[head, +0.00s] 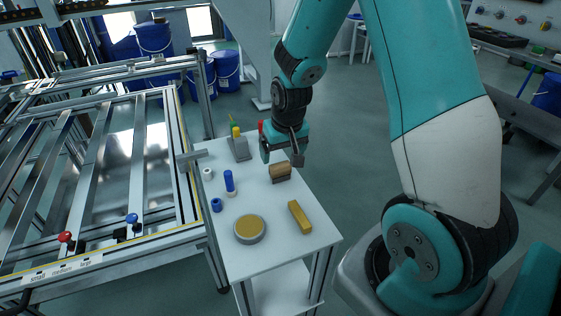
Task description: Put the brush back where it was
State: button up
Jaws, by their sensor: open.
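What looks like the brush (280,171), a small brown block with a dark grey underside, stands on the white top of a small cart (266,202). It is near the cart's right edge. My gripper (282,157) points down just above and behind the brush, with its two fingers apart and nothing seen between them. A small gap seems to lie between the fingers and the brush, but I cannot tell exactly how far apart they are.
On the cart are a grey holder (239,149) with a yellow-topped item, a blue cylinder (229,181), a blue ring (216,205), a white roll (208,174), a round yellow-topped tin (249,229) and a yellow bar (300,217). A metal panel frame (187,183) borders the left.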

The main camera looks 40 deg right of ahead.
jog(key=s+a+r+n+y, duration=0.2)
jog(key=s+a+r, duration=0.2)
jog(key=a+r, duration=0.55)
jog(key=s+a+r+n+g+y, duration=0.1)
jog(key=s+a+r+n, duration=0.3)
jog(key=s+a, duration=0.2)
jog(key=s+a+r+n+g+y, duration=0.1)
jog(key=s+a+r+n, duration=0.3)
jog(key=s, duration=0.7)
jog(key=a, duration=0.2)
jog(key=shift+a+r+g+y, duration=0.3)
jog(key=shift+a+y, duration=0.05)
jog(key=shift+y, duration=0.05)
